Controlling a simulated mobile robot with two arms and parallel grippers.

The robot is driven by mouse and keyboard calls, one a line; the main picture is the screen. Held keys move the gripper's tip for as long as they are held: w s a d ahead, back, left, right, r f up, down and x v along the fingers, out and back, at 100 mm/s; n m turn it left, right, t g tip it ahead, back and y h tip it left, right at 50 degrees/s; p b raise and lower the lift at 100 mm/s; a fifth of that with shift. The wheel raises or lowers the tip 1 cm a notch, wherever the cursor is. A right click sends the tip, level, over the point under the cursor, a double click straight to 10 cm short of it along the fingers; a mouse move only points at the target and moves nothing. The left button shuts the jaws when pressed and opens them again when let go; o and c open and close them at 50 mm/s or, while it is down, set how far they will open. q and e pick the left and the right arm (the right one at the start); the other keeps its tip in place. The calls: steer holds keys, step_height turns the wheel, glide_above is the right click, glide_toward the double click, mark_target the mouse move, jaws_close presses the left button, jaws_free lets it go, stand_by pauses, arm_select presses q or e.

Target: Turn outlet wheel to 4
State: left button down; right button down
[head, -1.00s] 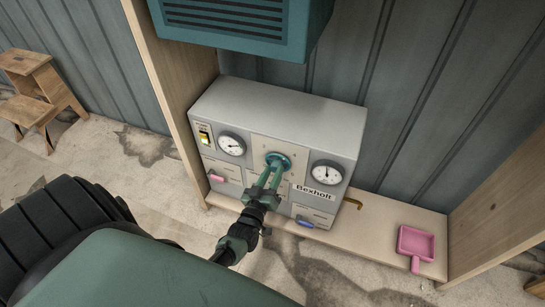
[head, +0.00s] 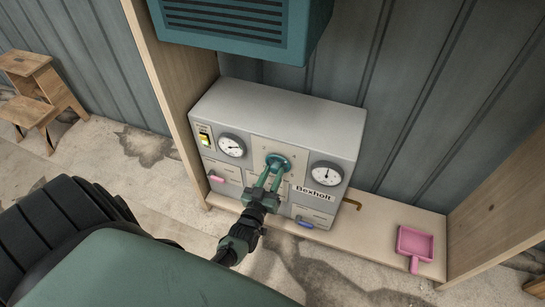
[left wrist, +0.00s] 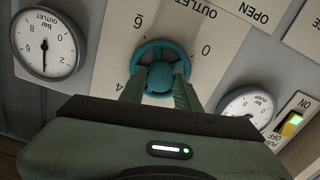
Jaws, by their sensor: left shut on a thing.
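The teal outlet wheel (head: 279,161) is on the front panel of the grey Bexholt box (head: 275,112), between two round gauges. In the left wrist view, the wheel (left wrist: 174,48) appears upside down with 0, 4 and 6 printed around it. My left gripper (head: 272,172) is shut on the wheel, its green fingers reaching to it from the front. I cannot make out a pointer on the wheel, so its setting is unclear. My right gripper is not in view.
The left gauge (head: 231,145) and right gauge (head: 326,174) flank the wheel. A lit switch (head: 204,134) is at the panel's left. Pink (head: 217,179) and blue (head: 305,223) handles sit low. A pink scoop (head: 415,243) lies right on the shelf. A teal vented unit (head: 240,22) hangs above.

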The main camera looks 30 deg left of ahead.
arm_select(q)
steer(key=c, duration=1)
jaws_free()
steer(key=shift+s, duration=0.1)
steer(key=shift+s+d, duration=0.1)
steer(key=shift+s, duration=0.25)
steer(key=p+v, duration=0.1)
steer(key=v, duration=0.6)
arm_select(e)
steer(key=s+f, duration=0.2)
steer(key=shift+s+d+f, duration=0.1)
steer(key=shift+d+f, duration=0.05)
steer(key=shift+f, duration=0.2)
arm_select(q)
steer(key=shift+f, duration=0.1)
